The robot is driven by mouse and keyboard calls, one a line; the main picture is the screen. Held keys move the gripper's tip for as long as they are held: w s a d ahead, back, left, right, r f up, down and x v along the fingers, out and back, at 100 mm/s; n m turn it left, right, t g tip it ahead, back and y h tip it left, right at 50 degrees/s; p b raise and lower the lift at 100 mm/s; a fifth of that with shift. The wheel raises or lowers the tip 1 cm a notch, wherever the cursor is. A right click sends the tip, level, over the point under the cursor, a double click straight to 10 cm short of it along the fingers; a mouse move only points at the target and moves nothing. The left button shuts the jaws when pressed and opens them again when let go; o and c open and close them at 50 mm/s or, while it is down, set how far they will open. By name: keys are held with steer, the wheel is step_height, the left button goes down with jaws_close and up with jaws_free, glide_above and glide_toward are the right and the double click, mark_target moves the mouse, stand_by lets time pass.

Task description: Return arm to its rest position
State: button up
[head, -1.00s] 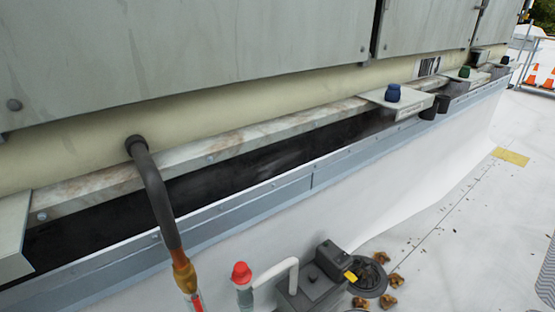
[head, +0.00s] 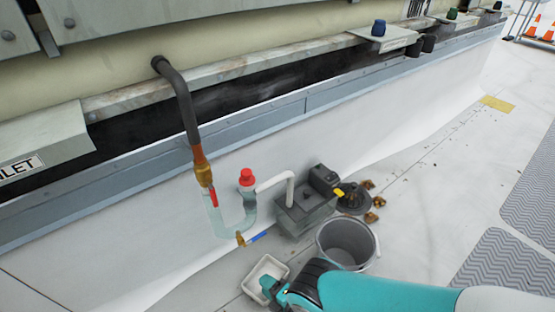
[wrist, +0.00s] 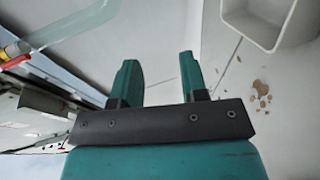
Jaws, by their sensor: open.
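My gripper (wrist: 158,78) is open in the wrist view, its two teal fingers apart with nothing between them. In the head view my gripper (head: 270,288) is at the bottom centre, partly overlapping the near side of a white tray (head: 256,272) on the roof. My teal arm reaches in from the lower right. The white tray also shows in the wrist view (wrist: 245,30), at the upper right, apart from the fingers.
A clear trap pipe (head: 228,226) with a red cap (head: 247,177) hangs from a dark hose (head: 182,100). A grey bucket (head: 346,243) and a grey pump box (head: 305,212) stand close by. Roof at the right is mostly clear, with grey mats (head: 500,262).

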steer(key=w+a+r+m+t+h, duration=0.15)
steer(key=w+r+m+h, duration=0.35)
steer(key=w+r+m, duration=0.7)
steer(key=w+d+r+m+g+h, duration=0.1)
steer(key=w+r+g, duration=0.15)
steer(key=r, duration=0.65)
steer(key=w+d+r+m+g+h, duration=0.1)
steer(key=w+d+r, duration=0.15)
steer(key=r, duration=0.65)
steer(key=s+d+r+m+g, duration=0.2)
steer(key=s+d+r, duration=0.15)
steer(key=r, duration=0.45)
steer(key=s+d+r+m+g, duration=0.1)
steer(key=s+d+r+m, duration=0.2)
steer(key=r, duration=0.5)
steer(key=s+d+r+m+g, duration=0.15)
steer(key=s+d+r, duration=0.35)
steer(key=s, duration=0.7)
steer(key=s+d+r+g, duration=0.35)
steer(key=s+r, duration=0.25)
steer(key=s, duration=0.6)
step_height(320, 180, up, 36)
steer(key=p, duration=3.6)
steer(key=shift+s+d+r+h+p, duration=0.15)
steer(key=shift+s+d+h+p, duration=0.15)
steer(key=shift+s+h+p, duration=0.1)
